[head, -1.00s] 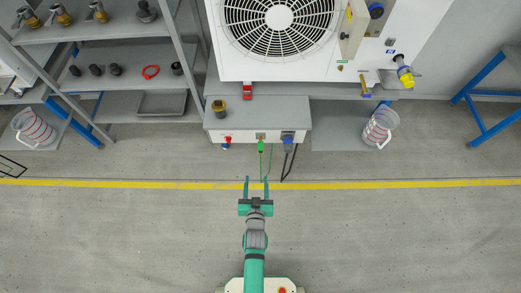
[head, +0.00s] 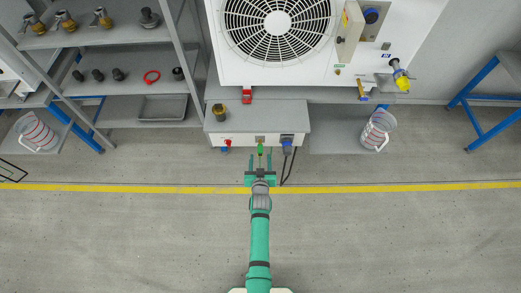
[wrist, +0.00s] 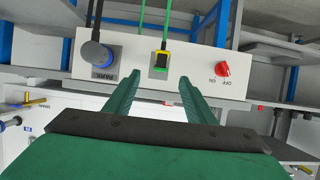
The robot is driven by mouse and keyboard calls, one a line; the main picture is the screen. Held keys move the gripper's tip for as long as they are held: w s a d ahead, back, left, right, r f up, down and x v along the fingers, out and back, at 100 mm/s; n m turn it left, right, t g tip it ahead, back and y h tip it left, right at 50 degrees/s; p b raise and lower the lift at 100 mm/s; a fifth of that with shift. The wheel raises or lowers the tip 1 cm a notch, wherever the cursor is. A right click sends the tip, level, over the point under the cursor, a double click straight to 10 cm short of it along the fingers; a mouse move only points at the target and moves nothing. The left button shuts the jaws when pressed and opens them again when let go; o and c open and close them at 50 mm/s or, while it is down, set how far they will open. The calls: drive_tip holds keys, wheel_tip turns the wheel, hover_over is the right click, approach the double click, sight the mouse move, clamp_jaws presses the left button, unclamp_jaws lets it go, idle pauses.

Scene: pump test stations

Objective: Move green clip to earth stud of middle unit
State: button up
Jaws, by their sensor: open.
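The green clip (head: 260,149) sits on the front of the grey-topped station box (head: 220,139) below the middle unit (head: 232,75), a white housing with a round fan. In the wrist view, the clip (wrist: 160,60) looks dark with a yellow-green edge, and a green cable runs from it. My gripper (head: 260,160) is open and empty, its fingers pointing at the box front. In the wrist view, the fingertips (wrist: 160,78) lie on either side of the clip's line, apparently short of it.
A red switch (wrist: 222,68) and a blue plug (wrist: 97,55) with a dark cable flank the clip. A shelf rack (head: 110,112) with fittings stands left. A clear jug (head: 378,129) stands right of the box. The floor in front is open.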

sight(260, 155)
drive_tip(key=x, duration=0.7)
drive_tip(key=shift+w+d+f, duration=0.1)
drive_tip(key=shift+w+f, duration=0.05)
drive_tip(key=shift+w, duration=0.1)
drive_tip(key=shift+w+f, duration=0.25)
drive_tip(key=shift+w, duration=0.35)
drive_tip(key=shift+w, duration=0.1)
drive_tip(key=shift+c, duration=0.6)
clamp_jaws()
drive_tip(key=shift+s, duration=3.05)
